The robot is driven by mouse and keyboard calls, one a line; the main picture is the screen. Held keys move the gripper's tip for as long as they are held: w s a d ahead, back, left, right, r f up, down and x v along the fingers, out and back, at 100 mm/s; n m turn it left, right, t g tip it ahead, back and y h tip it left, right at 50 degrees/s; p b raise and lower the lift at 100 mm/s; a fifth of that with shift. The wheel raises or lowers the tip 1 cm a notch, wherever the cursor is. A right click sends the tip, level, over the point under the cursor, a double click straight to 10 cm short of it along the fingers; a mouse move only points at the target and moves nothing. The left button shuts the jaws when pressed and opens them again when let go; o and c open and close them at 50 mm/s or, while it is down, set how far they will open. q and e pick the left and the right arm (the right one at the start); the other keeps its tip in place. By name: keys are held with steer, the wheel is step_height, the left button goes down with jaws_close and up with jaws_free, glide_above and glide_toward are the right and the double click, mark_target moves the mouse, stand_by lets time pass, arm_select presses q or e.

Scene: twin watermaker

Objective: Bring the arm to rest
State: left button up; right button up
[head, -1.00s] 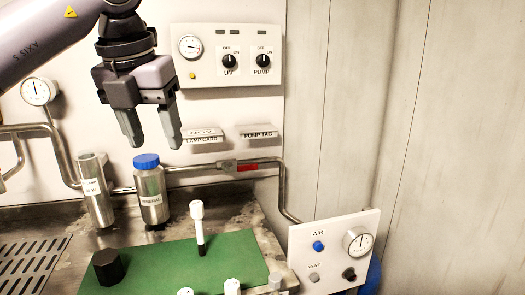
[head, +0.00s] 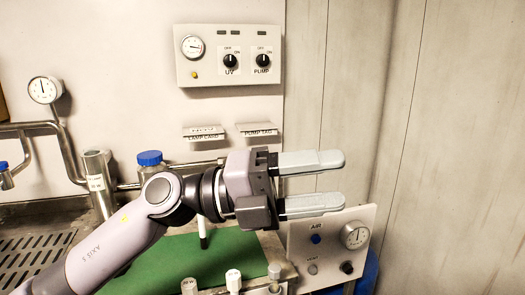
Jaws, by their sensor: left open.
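My left arm comes in from the lower left, over the green mat (head: 150,270). My left gripper (head: 330,183) points to the right, its two grey fingers apart with nothing between them. It sits in front of the wall, just above the AIR and VENT panel (head: 298,243) in the picture. My right gripper is not in view.
A panel with UV and PUMP knobs (head: 228,55) is on the wall above. A blue-capped bottle (head: 150,159) and a steel cylinder (head: 98,185) stand behind my arm. White-capped items (head: 233,280) stand at the mat's front. The right wall is bare.

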arm_select(q)
steer(key=w+a+n+t, duration=0.5)
steer(key=a+n+t, duration=0.3)
steer(key=n+t, duration=0.8)
steer(key=w+a+f+n+t+y, duration=0.3)
steer(key=a+f+n+t+y, duration=0.2)
steer(key=a+f+n+y, duration=0.8)
steer(key=s+a+f+n+g+y, duration=0.3)
steer(key=s+f+n+g, duration=0.15)
steer(key=f, duration=0.45)
steer(key=s+a+f+n+g+y, duration=0.3)
steer(key=s+f+g+y, duration=0.15)
steer(key=f, duration=0.55)
steer(key=s+a+f+g, duration=0.2)
steer(key=s+f+g, duration=0.2)
steer(key=s, duration=0.5)
steer(key=s+a+f+g, duration=0.1)
steer(key=s+f+g, duration=0.3)
steer(key=s, duration=0.5)
steer(key=w+d+f+t+h, duration=0.1)
steer(key=w+f+t, duration=0.2)
steer(key=f+t, duration=0.1)
steer(key=w+d+f+t+h+b, duration=0.1)
steer(key=w+d+f+t+h, duration=0.1)
steer(key=f, duration=0.5)
steer(key=shift+w+f+t, duration=0.25)
steer(key=shift+w+t, duration=0.6)
steer(key=shift+t, duration=0.05)
